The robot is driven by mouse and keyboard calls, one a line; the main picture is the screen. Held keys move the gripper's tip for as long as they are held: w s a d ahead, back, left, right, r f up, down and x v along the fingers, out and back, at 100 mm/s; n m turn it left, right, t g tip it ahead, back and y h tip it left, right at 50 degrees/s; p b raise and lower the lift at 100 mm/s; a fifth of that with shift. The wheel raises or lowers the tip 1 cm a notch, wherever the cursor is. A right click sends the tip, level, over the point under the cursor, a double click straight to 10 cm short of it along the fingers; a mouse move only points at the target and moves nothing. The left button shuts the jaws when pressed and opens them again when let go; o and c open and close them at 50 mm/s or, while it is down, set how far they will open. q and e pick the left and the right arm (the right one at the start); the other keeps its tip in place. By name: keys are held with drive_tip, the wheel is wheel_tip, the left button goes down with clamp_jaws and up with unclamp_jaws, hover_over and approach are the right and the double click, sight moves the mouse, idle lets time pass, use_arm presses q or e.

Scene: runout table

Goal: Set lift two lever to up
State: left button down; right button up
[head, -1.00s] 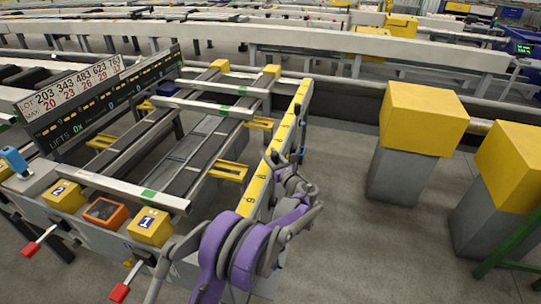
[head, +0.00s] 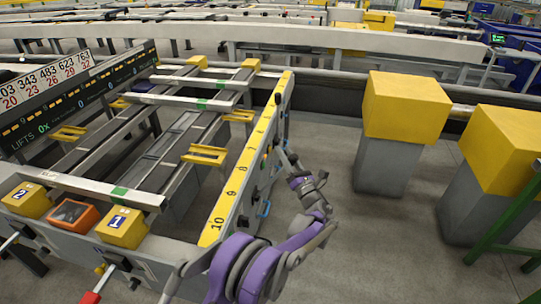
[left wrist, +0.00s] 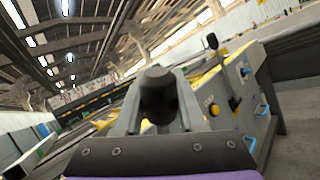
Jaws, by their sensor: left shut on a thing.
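In the left wrist view a dark, round-ended knob (left wrist: 158,92) fills the middle, close to the camera between the fingers of my left gripper (left wrist: 158,122). The gripper is shut on it. In the head view my left gripper (head: 287,156) is at the outer right side of the table, beside the yellow numbered rail. The knob is too small there to make out clearly. Another black-knobbed lever (left wrist: 212,42) stands upright on the side panel in the left wrist view. I cannot read which lift either lever belongs to. My right gripper is not in view.
The yellow numbered rail (head: 239,172) runs along the table's right edge. Yellow boxes marked 2 (head: 27,200) and 1 (head: 123,226) and a red-handled lever (head: 92,297) are at the front. Yellow-topped grey posts (head: 404,107) stand right, with clear floor between.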

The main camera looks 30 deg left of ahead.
use_arm(q)
drive_tip(key=w+d+f+m+t+h+b, duration=0.2)
drive_tip(key=d+f+m+t+b, duration=0.5)
drive_tip(key=d+f+m, duration=0.1)
drive_tip(key=shift+d+f+m, duration=0.15)
drive_tip(key=shift+d+m, duration=0.4)
drive_tip(key=shift+m, duration=0.15)
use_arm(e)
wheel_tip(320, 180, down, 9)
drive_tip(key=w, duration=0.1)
use_arm(q)
drive_tip(key=shift+w, duration=0.1)
drive_tip(key=c, duration=0.5)
unclamp_jaws()
drive_tip(key=p+v, duration=0.1)
drive_tip(key=v, duration=0.9)
drive_tip(key=shift+s+f, duration=0.2)
drive_tip(key=shift+s, duration=0.15)
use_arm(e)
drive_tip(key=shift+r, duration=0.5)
use_arm(q)
drive_tip(key=shift+d, duration=0.15)
